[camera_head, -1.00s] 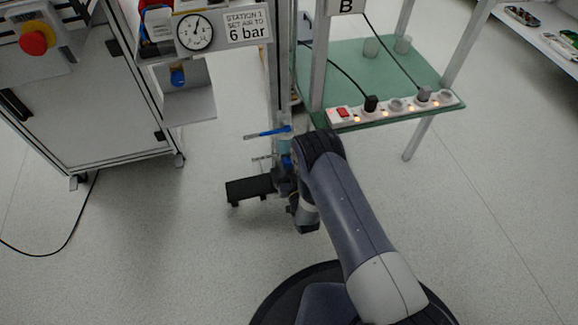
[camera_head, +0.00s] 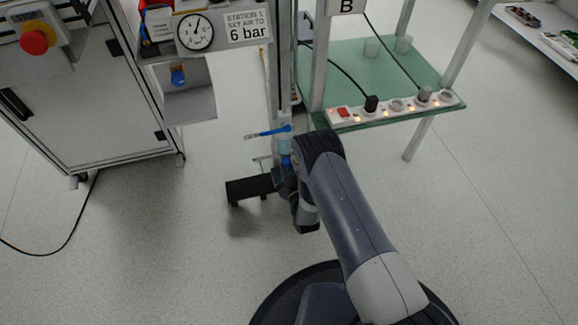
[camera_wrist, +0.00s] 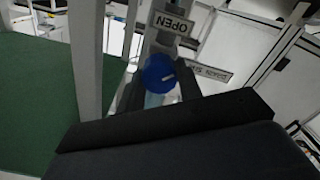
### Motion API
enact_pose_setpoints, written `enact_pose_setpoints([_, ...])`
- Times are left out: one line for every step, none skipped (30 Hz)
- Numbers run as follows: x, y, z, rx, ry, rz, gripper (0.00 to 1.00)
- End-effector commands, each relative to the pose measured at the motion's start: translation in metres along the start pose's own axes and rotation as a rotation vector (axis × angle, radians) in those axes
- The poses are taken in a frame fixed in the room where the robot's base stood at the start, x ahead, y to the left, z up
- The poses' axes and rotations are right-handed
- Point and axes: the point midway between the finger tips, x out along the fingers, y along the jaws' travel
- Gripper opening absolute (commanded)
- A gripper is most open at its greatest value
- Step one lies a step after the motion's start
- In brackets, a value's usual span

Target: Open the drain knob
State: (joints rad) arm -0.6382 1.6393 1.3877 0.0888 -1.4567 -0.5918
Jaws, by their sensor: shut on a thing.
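The round blue drain knob (camera_wrist: 160,73) with a pale mark on its face shows in the wrist view, just below an upside-down OPEN sign (camera_wrist: 172,22). A second sign (camera_wrist: 208,70), also upside down, stands to its right. My gripper (camera_wrist: 159,86) is shut on the knob, with a dark finger on either side. In the head view my gripper (camera_head: 286,170) is low at the post, left of my forearm, and its fingertips are largely hidden there. A small patch of blue (camera_head: 286,160) shows beside it.
A blue-handled lever (camera_head: 268,132) sticks out just above my gripper. A gauge (camera_head: 195,32) and a "6 bar" sign (camera_head: 247,27) are above left. A green shelf (camera_head: 350,70) with a power strip (camera_head: 395,106) is at right.

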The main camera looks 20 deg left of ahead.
Motion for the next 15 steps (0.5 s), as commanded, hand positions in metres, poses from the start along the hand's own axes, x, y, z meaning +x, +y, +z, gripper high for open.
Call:
enact_pose_setpoints([0.0000,-0.0003,-0.0001,-0.007,0.000,0.000,0.11])
enact_pose_setpoints([0.0000,-0.0003,-0.0001,-0.010,0.000,0.000,0.11])
enact_pose_setpoints([0.0000,-0.0003,-0.0001,-0.013,0.000,0.000,0.11])
enact_pose_setpoints([0.0000,-0.0003,-0.0001,-0.015,0.000,0.000,0.11])
enact_pose_setpoints([0.0000,-0.0003,-0.0001,-0.016,0.000,0.000,0.11])
enact_pose_setpoints([0.0000,-0.0003,-0.0001,-0.016,0.000,0.000,0.11])
enact_pose_setpoints([0.0000,-0.0003,-0.0001,-0.016,0.000,0.000,0.11])
enact_pose_setpoints([-0.0001,-0.0003,0.0000,-0.016,0.000,0.000,0.11])
enact_pose_setpoints([0.0000,-0.0003,-0.0001,-0.016,0.000,0.000,0.11])
enact_pose_setpoints([0.0000,-0.0003,-0.0001,-0.016,0.000,0.000,0.11])
enact_pose_setpoints([0.0000,-0.0003,-0.0001,-0.016,0.000,0.000,0.11])
enact_pose_setpoints([0.0000,-0.0003,-0.0001,-0.016,0.000,0.000,0.11])
enact_pose_setpoints([-0.0001,-0.0003,-0.0001,-0.015,0.000,-0.001,0.11])
enact_pose_setpoints([-0.0001,-0.0003,-0.0001,-0.015,0.000,-0.001,0.11])
enact_pose_setpoints([-0.0001,-0.0003,-0.0001,-0.015,0.000,-0.001,0.36])
